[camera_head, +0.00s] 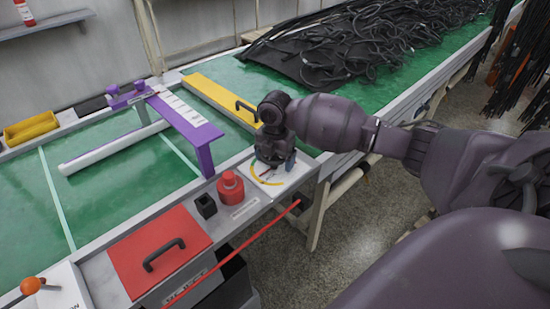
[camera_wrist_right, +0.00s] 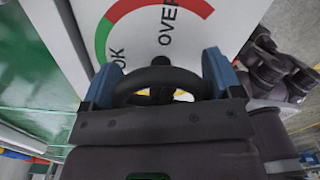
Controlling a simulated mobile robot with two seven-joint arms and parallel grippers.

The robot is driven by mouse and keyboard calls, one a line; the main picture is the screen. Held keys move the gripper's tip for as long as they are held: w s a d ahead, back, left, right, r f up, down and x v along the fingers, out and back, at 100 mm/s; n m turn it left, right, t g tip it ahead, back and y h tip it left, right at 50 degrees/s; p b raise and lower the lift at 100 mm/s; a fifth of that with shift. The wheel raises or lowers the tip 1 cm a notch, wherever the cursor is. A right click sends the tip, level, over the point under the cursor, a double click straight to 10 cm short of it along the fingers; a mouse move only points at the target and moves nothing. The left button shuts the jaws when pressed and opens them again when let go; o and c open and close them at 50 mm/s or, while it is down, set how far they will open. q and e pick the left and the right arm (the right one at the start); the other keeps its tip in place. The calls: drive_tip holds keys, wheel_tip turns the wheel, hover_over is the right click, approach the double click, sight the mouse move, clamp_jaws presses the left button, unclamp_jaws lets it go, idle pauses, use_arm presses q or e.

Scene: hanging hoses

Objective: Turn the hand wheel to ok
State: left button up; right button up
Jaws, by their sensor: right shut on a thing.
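The hand wheel (camera_wrist_right: 158,78) is a dark ring in front of a white dial plate (camera_wrist_right: 75,30). The plate carries a red, white and green arc with the words OK and OVER. My right gripper (camera_wrist_right: 160,85) has its two blue-padded fingers on either side of the wheel and is shut on it. In the head view my right gripper (camera_head: 274,162) points down at the dial plate (camera_head: 295,178) on the bench's front edge, and it hides the wheel and part of the dial. A pointer position cannot be made out clearly. My left gripper is not in view.
A red knob-like part (camera_head: 230,188) and a small black block (camera_head: 206,206) stand left of the dial. A red panel with a handle (camera_head: 160,250) lies farther left. A purple bridge (camera_head: 190,125) stands behind. Black hoses (camera_head: 340,45) lie heaped at the back.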

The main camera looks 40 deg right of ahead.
drive_tip(key=shift+r+m+p, duration=0.25)
drive_tip(key=shift+m+p, duration=0.25)
drive_tip(key=shift+p, duration=0.1)
drive_tip(key=shift+r+m+p, duration=0.15)
drive_tip(key=shift+m+p, duration=0.55)
drive_tip(key=shift+p, duration=0.05)
drive_tip(key=shift+m+p, duration=0.75)
drive_tip(key=shift+m, duration=0.15)
drive_tip(key=m+p, duration=0.3)
drive_tip(key=shift+s+a+m, duration=0.1)
drive_tip(key=shift+s+m, duration=0.1)
drive_tip(key=shift+m, duration=0.1)
drive_tip(key=m+p, duration=0.3)
drive_tip(key=shift+s+m, duration=0.1)
drive_tip(key=shift+m, duration=0.2)
drive_tip(key=shift+m+p, duration=0.7)
drive_tip(key=shift+m, duration=0.2)
drive_tip(key=shift+a+f+m+p, duration=0.1)
drive_tip(key=shift+f+m+p, duration=0.15)
drive_tip(key=shift+m+p, duration=0.7)
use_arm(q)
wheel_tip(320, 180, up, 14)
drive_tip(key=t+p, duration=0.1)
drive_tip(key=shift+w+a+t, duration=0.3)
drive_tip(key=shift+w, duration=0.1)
use_arm(e)
drive_tip(key=shift+s+f+m, duration=0.1)
drive_tip(key=shift+f+m, duration=0.05)
drive_tip(key=shift+m, duration=1)
